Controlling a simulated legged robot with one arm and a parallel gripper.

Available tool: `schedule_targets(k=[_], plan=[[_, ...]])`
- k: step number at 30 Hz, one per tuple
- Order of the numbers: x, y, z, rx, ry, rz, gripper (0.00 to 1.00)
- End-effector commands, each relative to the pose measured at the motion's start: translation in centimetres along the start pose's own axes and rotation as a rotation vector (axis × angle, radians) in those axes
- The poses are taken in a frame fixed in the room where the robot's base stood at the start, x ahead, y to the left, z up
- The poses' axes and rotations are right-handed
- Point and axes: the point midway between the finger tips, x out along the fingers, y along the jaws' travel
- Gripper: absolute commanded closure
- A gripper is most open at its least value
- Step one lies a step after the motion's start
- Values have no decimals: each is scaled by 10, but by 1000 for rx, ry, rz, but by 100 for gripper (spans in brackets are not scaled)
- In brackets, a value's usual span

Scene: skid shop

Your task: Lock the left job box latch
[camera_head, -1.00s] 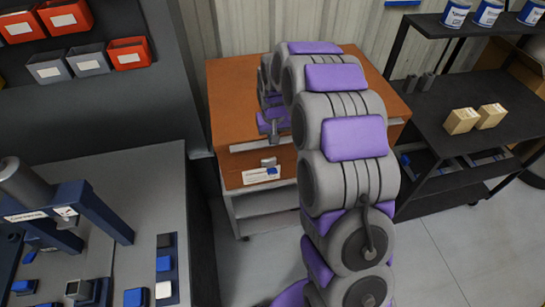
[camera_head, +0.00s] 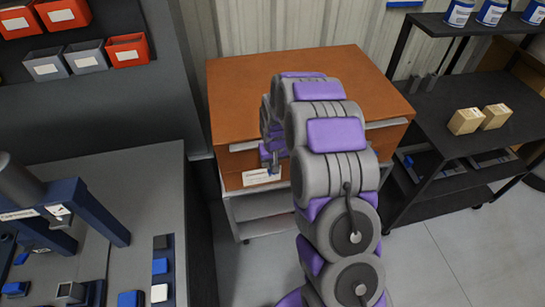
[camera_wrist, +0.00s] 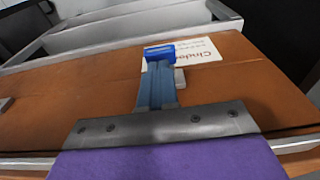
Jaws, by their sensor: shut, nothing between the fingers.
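The job box (camera_head: 300,65) is an orange-brown box with a grey strip along its front edge. Its front carries a white label (camera_head: 258,177), which also shows in the wrist view (camera_wrist: 203,50). My gripper (camera_head: 274,167) is low at the box front, right of the label. In the wrist view my gripper (camera_wrist: 157,75) is shut and empty, with its fingers over the left latch. A small grey part of that latch (camera_wrist: 180,78) shows beside the fingers; the rest is hidden.
The box stands on a grey cart (camera_head: 262,207). A grey bench with blue fixtures (camera_head: 90,210) is at the left. A black shelf (camera_head: 450,110) with small tan boxes (camera_head: 480,119) is close at the right. Another grey piece (camera_wrist: 4,103) shows at the wrist view's left edge.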

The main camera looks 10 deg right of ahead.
Motion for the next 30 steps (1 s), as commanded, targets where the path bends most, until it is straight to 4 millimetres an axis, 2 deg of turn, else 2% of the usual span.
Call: schedule_targets(k=[30], plan=[[7,0,-2,0,93,0,100]])
